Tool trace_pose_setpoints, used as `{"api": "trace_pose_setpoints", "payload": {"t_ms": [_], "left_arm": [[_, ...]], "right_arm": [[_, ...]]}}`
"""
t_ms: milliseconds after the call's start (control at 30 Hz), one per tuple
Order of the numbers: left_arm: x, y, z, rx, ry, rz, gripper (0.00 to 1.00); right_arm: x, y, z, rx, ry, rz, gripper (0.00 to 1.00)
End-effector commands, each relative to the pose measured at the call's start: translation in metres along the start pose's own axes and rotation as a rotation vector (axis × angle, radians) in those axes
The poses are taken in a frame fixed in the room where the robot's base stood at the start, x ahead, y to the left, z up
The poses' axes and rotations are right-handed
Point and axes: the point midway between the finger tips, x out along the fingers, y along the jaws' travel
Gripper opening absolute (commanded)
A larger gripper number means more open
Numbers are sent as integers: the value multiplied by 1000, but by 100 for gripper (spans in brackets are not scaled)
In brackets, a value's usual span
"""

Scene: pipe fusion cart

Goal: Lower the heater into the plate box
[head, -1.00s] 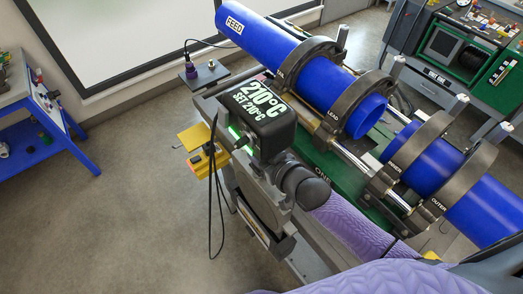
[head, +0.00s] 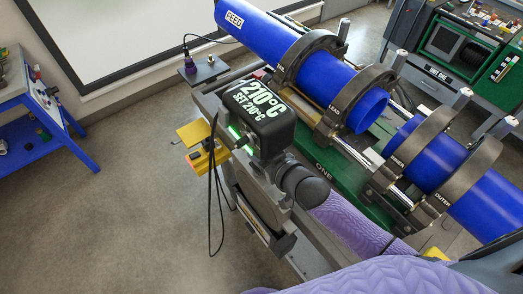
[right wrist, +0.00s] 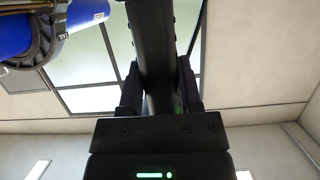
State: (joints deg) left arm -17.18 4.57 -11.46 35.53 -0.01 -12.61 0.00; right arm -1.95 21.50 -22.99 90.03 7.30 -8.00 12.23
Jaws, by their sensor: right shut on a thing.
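In the right wrist view my right gripper (right wrist: 160,92) is shut on the dark handle bar (right wrist: 153,45). My left gripper is not in view.
Blue pipes (head: 300,60) lie in clamps on the green cart at right. A yellow bracket (head: 203,145) and hanging black cable (head: 213,205) are left of the heater. A small shelf (head: 205,70) holds a plug. Floor at left is clear; a blue bench (head: 40,115) stands beyond.

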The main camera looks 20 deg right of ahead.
Motion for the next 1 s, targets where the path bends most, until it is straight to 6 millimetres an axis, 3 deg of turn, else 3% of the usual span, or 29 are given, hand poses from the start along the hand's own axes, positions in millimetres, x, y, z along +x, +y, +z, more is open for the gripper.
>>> {"api": "trace_pose_setpoints", "payload": {"t_ms": [33,233,1000], "left_arm": [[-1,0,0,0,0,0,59],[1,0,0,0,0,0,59],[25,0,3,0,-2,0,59]], "right_arm": [[1,0,-9,-1,25,-1,0],[1,0,-7,-1,24,-1,0],[11,0,21,-1,25,-1,0]]}}
